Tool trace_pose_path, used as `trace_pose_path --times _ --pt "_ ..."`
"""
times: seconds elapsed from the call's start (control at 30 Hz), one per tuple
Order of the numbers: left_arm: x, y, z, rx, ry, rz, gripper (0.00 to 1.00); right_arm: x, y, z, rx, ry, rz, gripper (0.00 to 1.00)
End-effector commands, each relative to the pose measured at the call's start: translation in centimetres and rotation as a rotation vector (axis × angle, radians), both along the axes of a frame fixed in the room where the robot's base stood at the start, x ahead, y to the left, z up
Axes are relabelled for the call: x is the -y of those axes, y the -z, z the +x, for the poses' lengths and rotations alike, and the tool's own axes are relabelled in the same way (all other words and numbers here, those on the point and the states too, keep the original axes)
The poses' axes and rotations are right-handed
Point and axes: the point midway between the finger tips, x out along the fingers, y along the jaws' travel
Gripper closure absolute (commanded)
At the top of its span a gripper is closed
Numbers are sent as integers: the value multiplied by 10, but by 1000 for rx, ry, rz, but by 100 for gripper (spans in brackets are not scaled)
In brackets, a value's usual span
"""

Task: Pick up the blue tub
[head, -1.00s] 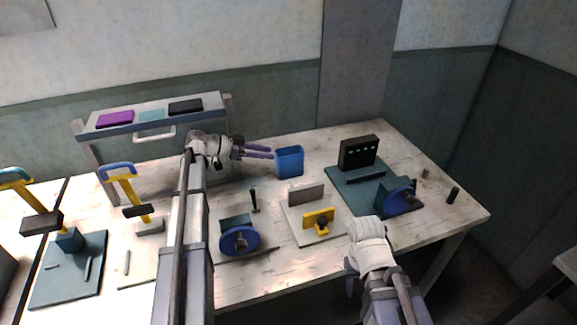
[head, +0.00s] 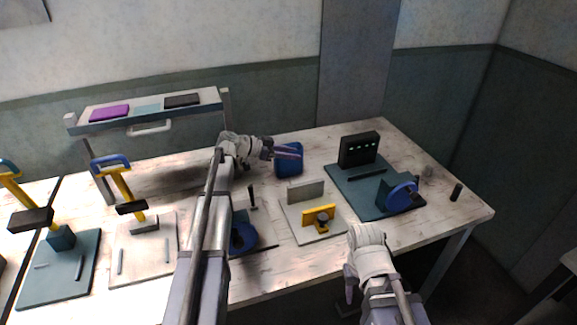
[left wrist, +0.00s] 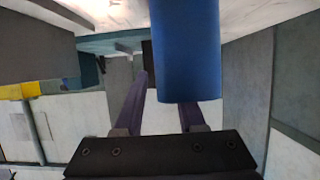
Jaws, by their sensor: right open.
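The blue tub (head: 290,170) stands upright on the table near its back edge, in the middle of the head view. My left gripper (head: 289,152) reaches it from the left, its purple fingers overlapping the tub's upper part. In the left wrist view, the tub (left wrist: 186,50) is large and close. One finger shows along its left side, and the tub partly hides the other. The fingers are apart; whether they touch the tub I cannot tell. My right gripper (head: 347,299) is open at the table's front edge, far from the tub, partly hidden by its wrist.
A teal board with a black block (head: 358,149) and a blue wheel (head: 402,195) lies right of the tub. A pale board with a yellow fixture (head: 319,216) is in front. A raised shelf (head: 143,127) stands at the back left, beyond yellow-handled presses (head: 122,183).

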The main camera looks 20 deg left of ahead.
Motion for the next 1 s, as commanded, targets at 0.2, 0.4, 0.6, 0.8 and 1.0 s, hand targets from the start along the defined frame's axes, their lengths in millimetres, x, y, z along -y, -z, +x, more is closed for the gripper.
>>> trace_pose_path --times 0.2,0.4,0.6,0.8,1.0 --pt "0 -1 0 0 -1 0 66 0 -1 0 0 0 0 50" --pt "0 -1 0 0 -1 0 88 0 -1 0 0 0 0 50" --pt "0 -1 0 0 -1 0 100 0 -1 0 0 0 0 50" --pt "0 -1 0 0 -1 0 100 0 -1 0 0 0 0 50" --pt "0 -1 0 0 -1 0 100 0 -1 0 0 0 0 50"
